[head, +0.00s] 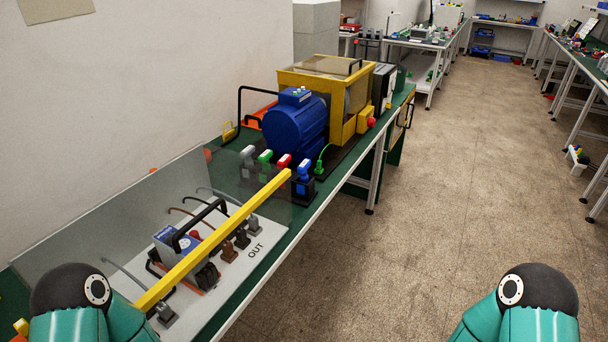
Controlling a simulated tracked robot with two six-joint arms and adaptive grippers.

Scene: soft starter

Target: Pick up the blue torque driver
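A blue-handled tool (303,172), which looks like the blue torque driver, stands upright in a small black holder on the green bench. It is at the right end of a row of similar tools near the bench's front edge. Next to it are a red one (284,163), a green one (265,157) and a grey one (247,154). Neither of my grippers is in view. Only rounded teal and black parts of my two arms show at the bottom left and bottom right, well apart from the tools.
A yellow bar (215,239) and a clear panel border the white board (243,270) with the soft starter at the near bench end. A blue motor (295,125) and yellow guard (350,100) stand behind the tools. The floor (430,210) at right is clear.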

